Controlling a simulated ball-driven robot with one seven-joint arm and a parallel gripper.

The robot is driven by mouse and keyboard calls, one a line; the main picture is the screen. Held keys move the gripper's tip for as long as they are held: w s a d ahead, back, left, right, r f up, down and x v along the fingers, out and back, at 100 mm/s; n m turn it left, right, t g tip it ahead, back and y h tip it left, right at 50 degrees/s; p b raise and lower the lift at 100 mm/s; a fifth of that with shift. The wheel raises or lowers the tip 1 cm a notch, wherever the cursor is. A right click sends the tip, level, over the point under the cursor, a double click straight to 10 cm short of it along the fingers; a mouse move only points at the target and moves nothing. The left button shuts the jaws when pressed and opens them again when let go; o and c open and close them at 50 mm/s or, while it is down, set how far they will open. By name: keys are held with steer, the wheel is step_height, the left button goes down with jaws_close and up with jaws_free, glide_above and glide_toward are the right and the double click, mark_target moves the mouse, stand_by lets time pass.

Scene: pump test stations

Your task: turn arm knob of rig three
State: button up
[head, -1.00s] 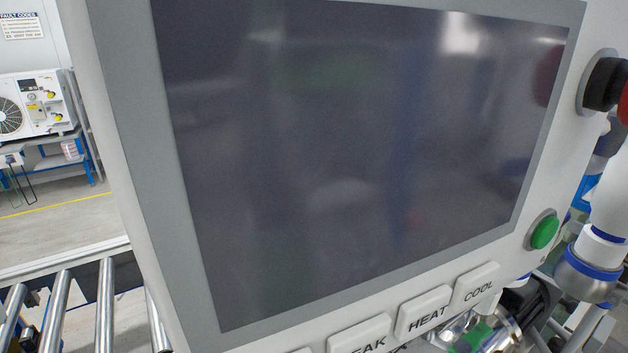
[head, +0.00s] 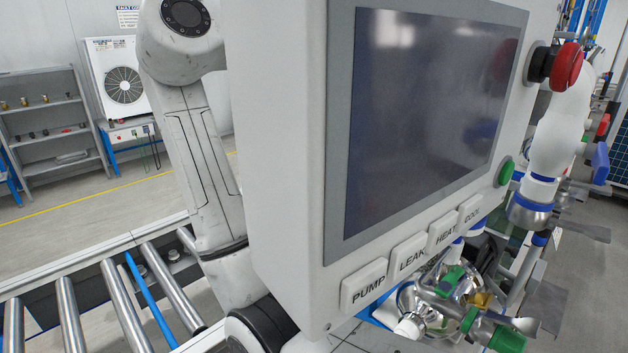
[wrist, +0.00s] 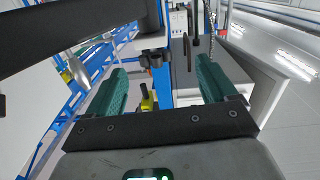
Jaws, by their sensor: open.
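A grey-white control panel (head: 290,150) with a dark blank screen (head: 425,110) fills the middle of the head view, seen at an angle. A red cap (head: 568,66) on a black collar (head: 540,64) sticks out at its upper right. A green round button (head: 506,172) is below it. No rig number or knob label is readable, so I cannot tell whether this is the arm knob of rig three. My gripper (wrist: 160,85) shows in the wrist view with its two green fingers apart and nothing between them. It is not clearly seen in the head view.
Keys marked PUMP (head: 364,284), LEAK, HEAT and COOL line the panel's lower edge. Shiny pipework (head: 430,300) with green parts sits below right. A roller conveyor (head: 100,300) is at lower left. Grey shelves (head: 50,125) stand behind. Open floor (head: 120,205) lies between.

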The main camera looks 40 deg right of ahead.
step_height(320, 180, down, 31)
steer(key=w+n+t+y, duration=0.2)
steer(key=n+t+y, duration=0.4)
steer(key=n, duration=0.4)
steer(key=shift+d+f+t, duration=0.2)
steer(key=shift+t, duration=0.2)
